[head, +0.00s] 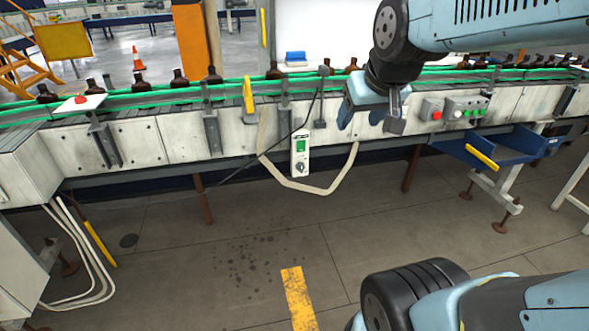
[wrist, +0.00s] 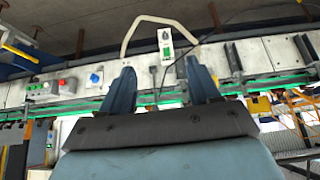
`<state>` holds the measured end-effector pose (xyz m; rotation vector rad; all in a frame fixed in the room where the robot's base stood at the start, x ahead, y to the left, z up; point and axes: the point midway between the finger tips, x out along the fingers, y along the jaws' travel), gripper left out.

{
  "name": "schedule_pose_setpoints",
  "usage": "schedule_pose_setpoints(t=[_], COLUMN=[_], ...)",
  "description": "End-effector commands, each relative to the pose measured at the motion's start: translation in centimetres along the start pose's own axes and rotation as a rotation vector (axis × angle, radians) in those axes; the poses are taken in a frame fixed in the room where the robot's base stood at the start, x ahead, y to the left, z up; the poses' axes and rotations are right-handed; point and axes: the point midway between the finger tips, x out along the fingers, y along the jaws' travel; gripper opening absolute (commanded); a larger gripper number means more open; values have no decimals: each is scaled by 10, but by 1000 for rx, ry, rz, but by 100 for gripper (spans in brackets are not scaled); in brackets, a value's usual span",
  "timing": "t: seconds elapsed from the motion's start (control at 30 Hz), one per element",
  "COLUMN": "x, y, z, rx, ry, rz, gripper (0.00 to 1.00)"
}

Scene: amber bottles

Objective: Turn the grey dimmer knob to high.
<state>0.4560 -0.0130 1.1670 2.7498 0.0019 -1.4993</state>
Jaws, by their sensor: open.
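The grey dimmer knob (head: 300,167) is on the lower part of a white control box (head: 307,143) with a green display. The box hangs at the front of the conveyor. The knob also shows small in the wrist view (wrist: 165,36), where the scene appears upside down. The knob's pointer setting is too small to read. My gripper (head: 371,107) is open and empty, up and to the right of the box in the head view. In the wrist view the fingertips of my gripper (wrist: 162,75) are spread, with the box beyond them, apart from it.
A conveyor with green rails (head: 130,98) carries several amber bottles (head: 180,78). A panel with a red button (head: 436,115) and green buttons is right of my gripper. A blue knob (wrist: 95,78) shows in the wrist view. A beige cable (head: 318,190) loops below the box. The floor in front is clear.

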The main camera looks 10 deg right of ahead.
Motion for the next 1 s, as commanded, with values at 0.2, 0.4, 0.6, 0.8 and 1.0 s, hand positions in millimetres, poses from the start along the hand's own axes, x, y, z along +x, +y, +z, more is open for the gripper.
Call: schedule_pose_setpoints(t=[0.2, 0.4, 0.6, 0.8, 1.0], x=[58, 111, 166, 222, 277], y=[1, 1, 2, -1, 0], z=[-50, -89, -118, -138, -149], rx=[-7, -13, -22, -32, -31], ry=[86, 172, 257, 344, 430], rz=[5, 7, 10, 4, -3], gripper=[61, 61, 61, 61, 61])
